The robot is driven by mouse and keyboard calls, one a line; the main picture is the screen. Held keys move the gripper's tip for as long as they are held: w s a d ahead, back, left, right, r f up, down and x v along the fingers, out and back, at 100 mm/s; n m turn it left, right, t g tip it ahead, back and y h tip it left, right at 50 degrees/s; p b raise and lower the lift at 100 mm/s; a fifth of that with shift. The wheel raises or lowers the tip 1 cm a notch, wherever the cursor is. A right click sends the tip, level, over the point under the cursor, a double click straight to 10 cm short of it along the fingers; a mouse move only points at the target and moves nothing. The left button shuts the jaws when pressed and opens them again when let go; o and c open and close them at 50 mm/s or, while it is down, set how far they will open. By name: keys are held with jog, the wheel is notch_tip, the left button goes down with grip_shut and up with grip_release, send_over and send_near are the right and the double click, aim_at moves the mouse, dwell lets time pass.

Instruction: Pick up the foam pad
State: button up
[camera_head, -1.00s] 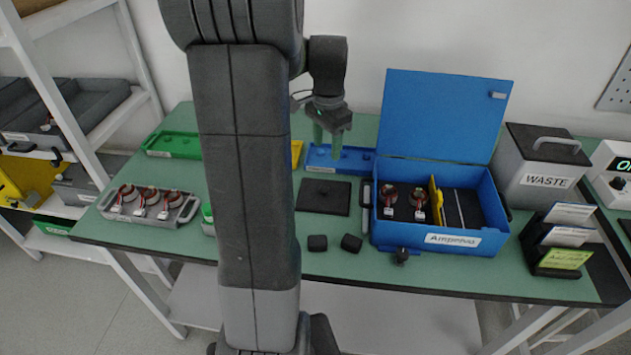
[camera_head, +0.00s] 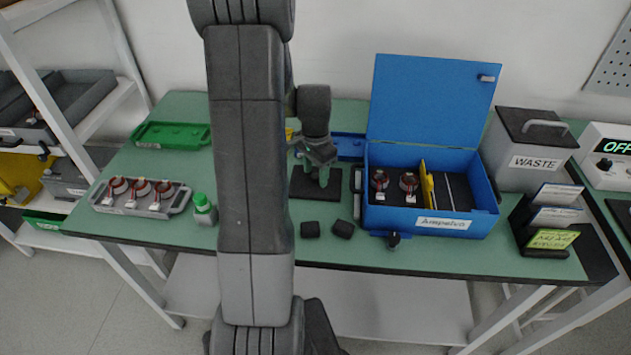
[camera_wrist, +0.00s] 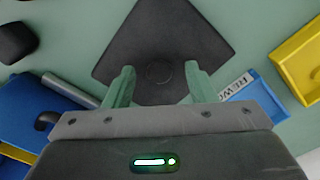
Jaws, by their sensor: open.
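A flat dark square with a small round raised spot, which looks like the foam pad (camera_head: 304,189), lies on the green table left of the blue case. It also fills the top middle of the wrist view (camera_wrist: 165,38). My gripper (camera_head: 322,178) is over it in the head view, pointing down. In the wrist view my gripper (camera_wrist: 160,78) is open, its two green fingers on either side of the round spot with nothing between them. I cannot tell whether the fingertips touch the pad. My arm hides part of the table.
The open blue case (camera_head: 430,222) stands to the right. Two small dark blocks (camera_head: 311,229) (camera_head: 343,229) lie in front of the pad. A blue tray (camera_head: 350,146) is behind. A grey tray (camera_head: 141,208) and a green-capped bottle (camera_head: 204,211) stand left of my arm.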

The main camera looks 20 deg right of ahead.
jog(key=shift+f, duration=0.35)
jog(key=c, duration=1.1)
jog(key=shift+r, duration=0.15)
